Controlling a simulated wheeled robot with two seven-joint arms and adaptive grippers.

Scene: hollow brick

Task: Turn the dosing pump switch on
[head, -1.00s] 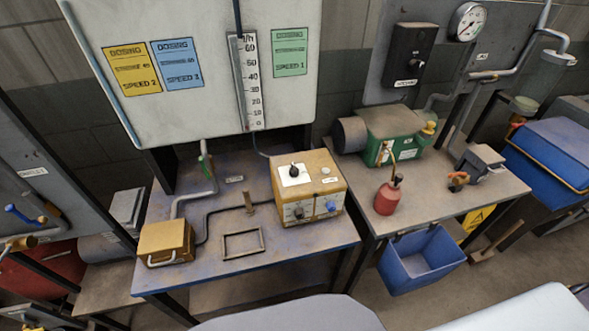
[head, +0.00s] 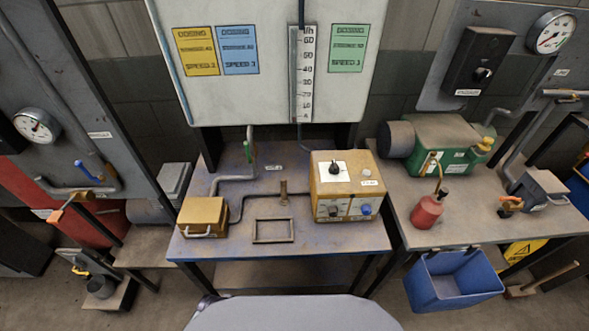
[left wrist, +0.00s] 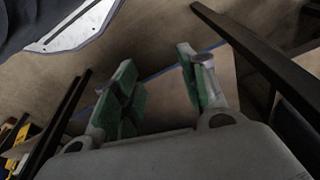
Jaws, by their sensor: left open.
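The dosing pump (head: 343,187) is a yellow-tan box on the blue-edged middle table (head: 290,243). A black rotary switch (head: 334,167) on a white plate sits on its top face, with a small round button beside it. Its front has dark dials and a blue knob (head: 365,209). Which way the switch points is too small to tell for sure. My left gripper (left wrist: 160,90) shows only in the left wrist view, open and empty, with green pads. It is away from the pump, which is not in that view. My right gripper is not in view.
A small yellow box with a handle (head: 203,216) and an empty frame (head: 273,231) share the table. A red oil can (head: 428,211) and green motor (head: 440,143) stand on the right bench. A blue bin (head: 453,280) is below it.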

